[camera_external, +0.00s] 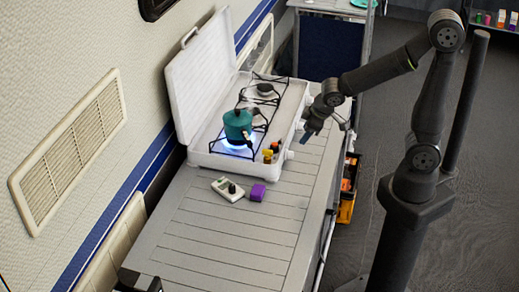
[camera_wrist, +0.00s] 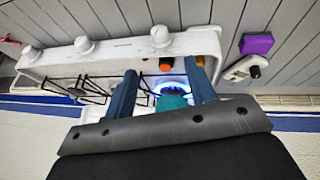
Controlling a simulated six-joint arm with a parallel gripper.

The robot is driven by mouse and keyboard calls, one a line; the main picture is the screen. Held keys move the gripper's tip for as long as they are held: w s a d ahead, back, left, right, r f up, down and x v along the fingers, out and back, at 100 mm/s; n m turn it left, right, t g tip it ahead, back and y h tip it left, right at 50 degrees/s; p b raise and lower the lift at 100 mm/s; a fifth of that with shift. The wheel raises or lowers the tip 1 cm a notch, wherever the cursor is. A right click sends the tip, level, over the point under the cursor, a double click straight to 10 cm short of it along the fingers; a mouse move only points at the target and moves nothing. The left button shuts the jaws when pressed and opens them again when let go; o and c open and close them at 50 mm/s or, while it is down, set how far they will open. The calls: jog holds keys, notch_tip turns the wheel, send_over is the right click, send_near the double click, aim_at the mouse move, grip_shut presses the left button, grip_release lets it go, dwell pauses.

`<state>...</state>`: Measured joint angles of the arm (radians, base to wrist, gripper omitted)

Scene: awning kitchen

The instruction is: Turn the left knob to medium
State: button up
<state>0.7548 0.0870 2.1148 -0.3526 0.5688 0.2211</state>
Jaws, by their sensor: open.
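The white stove (camera_external: 222,163) has three white knobs along its front side. The knob nearest the purple block (camera_external: 289,154) is partly visible; in the wrist view it is the rightmost knob (camera_wrist: 160,36). Two other knobs (camera_wrist: 83,44) (camera_wrist: 32,53) show further left there. I cannot read any knob setting. My gripper (camera_external: 308,133) is by the stove's front edge, near the knobs. In the wrist view its two blue fingers (camera_wrist: 160,67) are apart, with no knob between them. A teal kettle (camera_external: 238,125) sits over a lit blue flame.
Small orange and yellow items (camera_external: 270,152) stand on the stove's near corner. A purple block (camera_external: 257,193) and a white device with a black dial (camera_external: 228,189) lie on the slatted counter (camera_external: 220,240). The stove lid (camera_external: 200,78) stands open.

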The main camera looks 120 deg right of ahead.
aim_at(292, 153)
jog(key=x, duration=1.3)
jog(key=shift+f, duration=0.1)
jog(key=c, duration=0.8)
dwell(0.6)
jog(key=o, duration=0.8)
jog(key=v, duration=1.7)
